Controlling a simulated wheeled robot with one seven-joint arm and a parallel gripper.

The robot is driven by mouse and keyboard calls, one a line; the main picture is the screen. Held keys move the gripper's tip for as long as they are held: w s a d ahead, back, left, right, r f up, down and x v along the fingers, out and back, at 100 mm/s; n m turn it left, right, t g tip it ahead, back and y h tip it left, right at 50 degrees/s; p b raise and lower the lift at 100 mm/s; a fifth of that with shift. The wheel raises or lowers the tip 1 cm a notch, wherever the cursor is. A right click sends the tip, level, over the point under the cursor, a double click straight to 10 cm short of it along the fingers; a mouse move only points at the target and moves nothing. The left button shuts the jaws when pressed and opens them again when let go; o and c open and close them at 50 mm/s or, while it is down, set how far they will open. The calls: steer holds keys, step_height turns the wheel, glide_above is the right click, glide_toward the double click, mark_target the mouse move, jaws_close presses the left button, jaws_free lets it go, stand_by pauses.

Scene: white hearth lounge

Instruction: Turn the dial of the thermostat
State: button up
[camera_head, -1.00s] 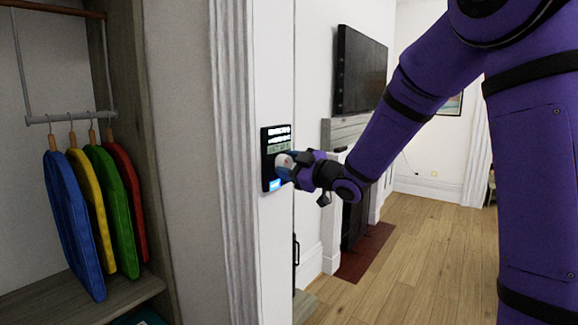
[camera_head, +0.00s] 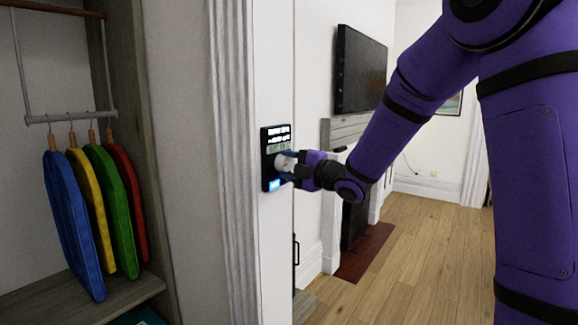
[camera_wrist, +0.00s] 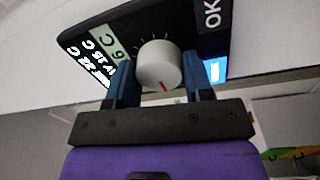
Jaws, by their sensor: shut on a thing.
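The thermostat (camera_head: 268,142) is a black panel on the narrow white wall, with white text, a greenish display and a lit blue button. It also shows in the wrist view (camera_wrist: 185,22), where "OK" is readable. Its dial (camera_wrist: 158,65) is a round white knob with a red mark pointing toward my gripper. In the head view the dial (camera_head: 284,162) is partly hidden by my fingers. My gripper (camera_wrist: 160,85) is shut on the dial, one blue finger on each side. In the head view my gripper (camera_head: 292,168) reaches it from the right.
An open closet with blue, yellow, green and red hanging pieces (camera_head: 80,200) stands on the left. A wall-mounted screen (camera_head: 360,72) and a fireplace mantel (camera_head: 345,130) are behind my arm. Wooden floor (camera_head: 420,250) is clear on the right.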

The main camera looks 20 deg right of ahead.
steer(key=shift+f+n, duration=0.1)
steer(key=shift+n, duration=0.3)
